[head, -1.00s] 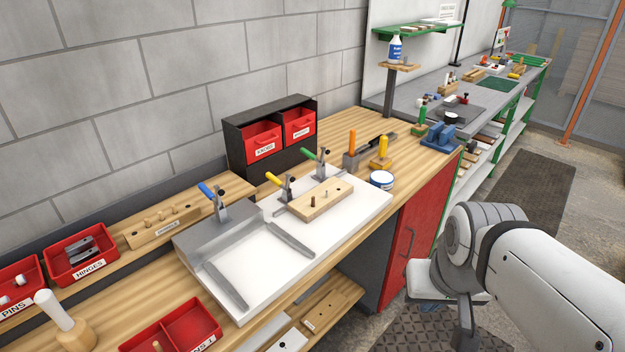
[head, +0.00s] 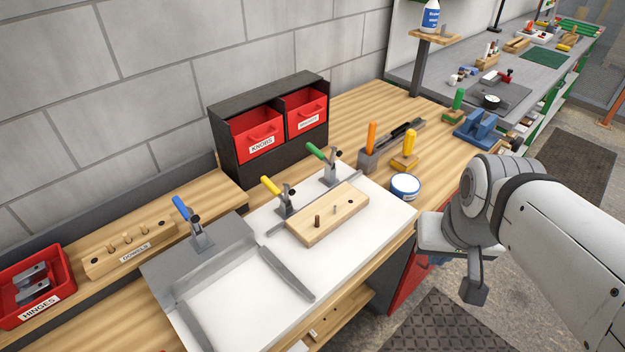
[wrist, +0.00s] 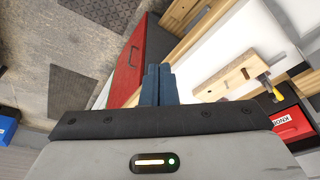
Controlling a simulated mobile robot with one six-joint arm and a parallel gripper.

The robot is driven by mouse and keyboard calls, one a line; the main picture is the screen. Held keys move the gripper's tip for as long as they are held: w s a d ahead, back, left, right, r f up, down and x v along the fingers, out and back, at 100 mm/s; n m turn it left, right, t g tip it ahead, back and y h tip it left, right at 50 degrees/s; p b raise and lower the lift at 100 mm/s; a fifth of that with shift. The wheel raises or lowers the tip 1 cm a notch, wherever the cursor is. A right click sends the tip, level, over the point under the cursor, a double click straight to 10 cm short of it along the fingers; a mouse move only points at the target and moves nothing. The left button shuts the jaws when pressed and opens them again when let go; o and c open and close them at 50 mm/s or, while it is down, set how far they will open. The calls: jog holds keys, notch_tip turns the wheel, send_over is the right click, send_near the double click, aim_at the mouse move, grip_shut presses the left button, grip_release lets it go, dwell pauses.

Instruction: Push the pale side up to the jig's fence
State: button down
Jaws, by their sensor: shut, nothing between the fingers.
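The pale side (head: 330,214) is a light wooden board lying flat on the white jig (head: 385,222). A dark peg stands up from it and a dark hole shows near its other end. A thin grey fence (head: 274,230) runs along the board's wall side, partly hidden by it; I cannot tell whether they touch. The pale side also shows in the wrist view (wrist: 226,79). My gripper (head: 474,292) hangs off the bench's front edge, right of the jig and apart from the board. Its dark fingers (wrist: 156,84) are shut and empty in the wrist view.
Yellow (head: 272,187) and green (head: 317,151) toggle clamps stand behind the board. A round tin (head: 405,187) sits right of it. Grey rails (head: 287,273) and a blue-handled clamp (head: 182,208) are at left. Red drawers (head: 256,137) stand by the wall. The jig's front strip is clear.

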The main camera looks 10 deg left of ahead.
jog(key=w+a+f+m+g+b, duration=0.1)
jog(key=w+a+m, duration=0.1)
jog(key=w+a, duration=0.3)
jog(key=w+a+f+m+g+b, duration=0.15)
jog(key=w+a, duration=0.25)
jog(key=a, duration=0.4)
jog(key=m, duration=0.4)
send_near(296, 245)
notch_tip(296, 245, up, 3)
jog(key=s+a, duration=0.2)
jog(key=s, duration=0.1)
jog(key=shift+g, duration=0.35)
notch_tip(296, 245, down, 10)
jog(key=shift+w+r, duration=0.1)
jog(key=shift+w, duration=0.05)
jog(key=shift+w+d+r+p, duration=0.2)
jog(key=shift+w+d+p, duration=0.55)
jog(key=shift+w, duration=0.35)
jog(key=shift+w+d+f, duration=0.1)
jog(key=shift+w+d, duration=0.3)
jog(key=shift+w+a, duration=0.15)
